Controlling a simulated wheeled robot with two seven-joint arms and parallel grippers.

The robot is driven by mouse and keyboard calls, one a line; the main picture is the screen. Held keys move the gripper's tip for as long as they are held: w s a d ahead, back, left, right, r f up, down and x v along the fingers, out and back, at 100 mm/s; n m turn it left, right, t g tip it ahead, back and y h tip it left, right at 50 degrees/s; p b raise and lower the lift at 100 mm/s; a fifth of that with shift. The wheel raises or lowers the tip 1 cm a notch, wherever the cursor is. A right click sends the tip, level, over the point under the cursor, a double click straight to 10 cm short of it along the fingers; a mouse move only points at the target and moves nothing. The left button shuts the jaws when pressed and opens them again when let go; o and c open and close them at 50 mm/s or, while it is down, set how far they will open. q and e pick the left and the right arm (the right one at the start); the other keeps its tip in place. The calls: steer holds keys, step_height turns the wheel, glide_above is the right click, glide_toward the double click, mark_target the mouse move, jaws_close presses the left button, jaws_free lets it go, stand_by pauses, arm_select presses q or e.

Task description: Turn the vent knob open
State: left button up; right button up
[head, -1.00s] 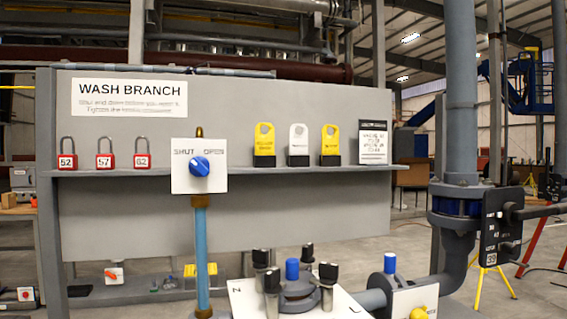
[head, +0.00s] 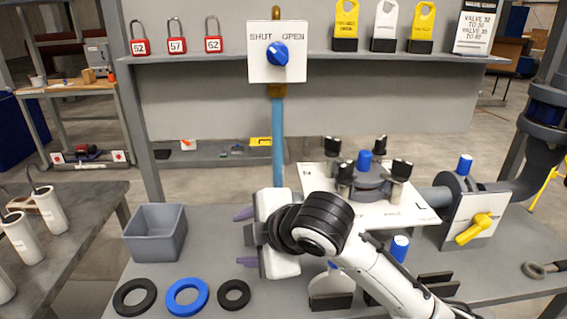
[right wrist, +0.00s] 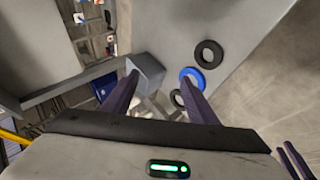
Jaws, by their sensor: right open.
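The blue knob (head: 278,54) sits on a white plate (head: 258,72) marked SHUT and OPEN, on top of a blue pipe. Its white mark points to the upper left, towards SHUT. My right gripper (head: 243,238) is open and empty, low over the bench, below and a little left of the knob and clear of it. In the right wrist view the right gripper (right wrist: 160,88) has its two purple fingers apart with nothing held. Two more purple fingers at the lower right there look like my left gripper (right wrist: 294,160); their opening is unclear.
A grey bin (head: 155,234) and black and blue rings (head: 187,297) lie on the bench left of my right gripper. A yellow handle (head: 474,229) and a flanged housing (head: 366,184) stand right. Red padlocks (head: 176,45) and yellow tags (head: 422,30) line the shelf beside the knob.

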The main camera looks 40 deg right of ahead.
steer(key=w+d+r+n+t+h, duration=0.1)
steer(key=d+r+n, duration=0.15)
steer(key=r, duration=0.65)
steer(key=w+d+r+n+t+h, duration=0.1)
steer(key=d+r+n+t, duration=0.15)
steer(key=r, duration=0.65)
steer(key=n+h, duration=0.3)
steer(key=n, duration=0.1)
glide_toward(281, 53)
steer(key=shift+t, duration=0.45)
steer(key=x, duration=0.3)
steer(key=p+x, duration=0.1)
steer(key=x, duration=0.4)
steer(key=shift+w+d+f, duration=0.15)
steer(key=shift+w+f, duration=0.1)
steer(key=shift+f, duration=0.25)
steer(key=c, duration=1.1)
